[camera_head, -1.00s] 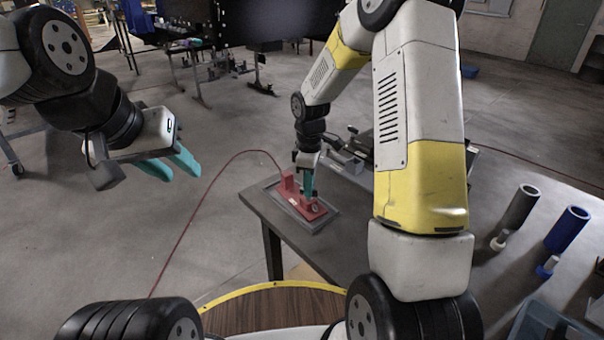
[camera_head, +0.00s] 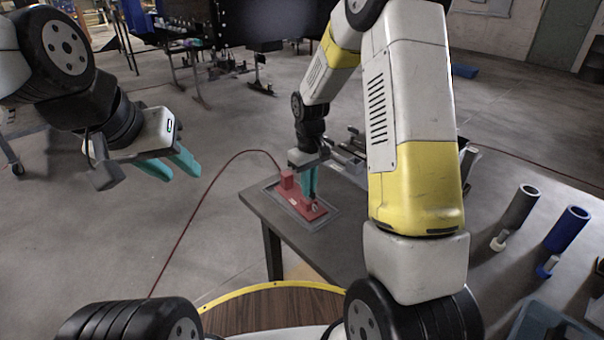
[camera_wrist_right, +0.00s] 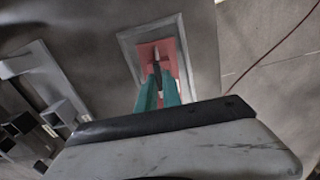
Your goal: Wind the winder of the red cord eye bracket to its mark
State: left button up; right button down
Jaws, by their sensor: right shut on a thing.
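The red cord eye bracket (camera_head: 288,186) sits on a grey plate (camera_head: 327,221) at the near left corner of the table, with a red cord running from it. It also shows in the right wrist view (camera_wrist_right: 145,48). My right gripper (camera_head: 309,194) points down over the bracket, its teal fingers shut on the winder. The fingers (camera_wrist_right: 158,88) hide most of the winder in the right wrist view. The mark cannot be made out. My left gripper (camera_head: 180,165) is open and empty in the air, left of the table.
The red cord (camera_head: 203,203) loops across the floor on the left. Grey fixtures (camera_head: 348,160) stand behind the bracket on the table. A grey cylinder (camera_head: 520,210) and a blue cylinder (camera_head: 567,229) stand at the right, near a bin (camera_head: 550,322).

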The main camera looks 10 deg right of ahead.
dwell(0.3)
jog(key=c, duration=1.5)
grip_release()
jog(key=shift+r, duration=3.9)
jog(key=shift+r, duration=0.2)
jog(key=s+d+r+m+t+y, duration=0.1)
jog(key=s+d+r+m+t, duration=0.15)
jog(key=s+r, duration=0.75)
jog(key=s+r+m+t+y, duration=0.1)
jog(key=s+r+m+t, duration=0.2)
jog(key=s, duration=1)
notch_tip(320, 180, up, 3)
jog(key=shift+d+f+t, duration=0.1)
jog(key=shift+d+t, duration=0.05)
jog(key=shift+t, duration=0.2)
